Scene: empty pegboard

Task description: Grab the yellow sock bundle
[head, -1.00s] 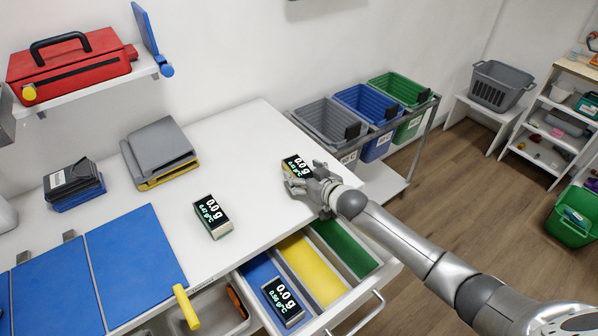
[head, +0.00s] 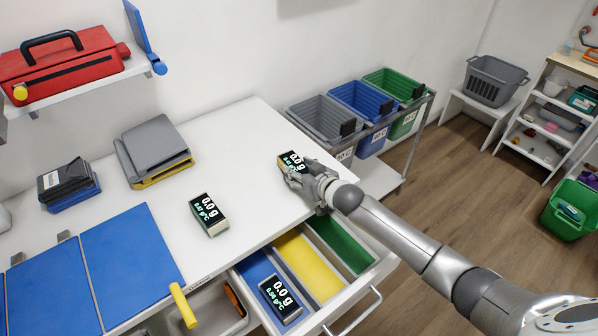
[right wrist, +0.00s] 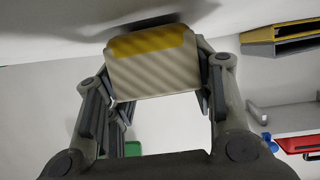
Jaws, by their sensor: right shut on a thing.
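No thing that I can recognise as a yellow sock bundle shows in these views. My right gripper (head: 300,177) is over the right part of the white worktop, shut on a small box with a black display (head: 290,160). In the right wrist view, the box (right wrist: 152,77) sits between the two fingers (right wrist: 155,85), with a pale, striped face and a yellow band along its top. I cannot tell whether it is clear of the worktop. My left gripper is not in view.
A similar display box (head: 209,215) stands on the worktop (head: 240,150), and another (head: 281,298) lies in the open drawer's blue compartment. The yellow (head: 308,270) and green (head: 340,243) compartments look empty. Grey, blue and green bins (head: 392,83) stand behind my right arm.

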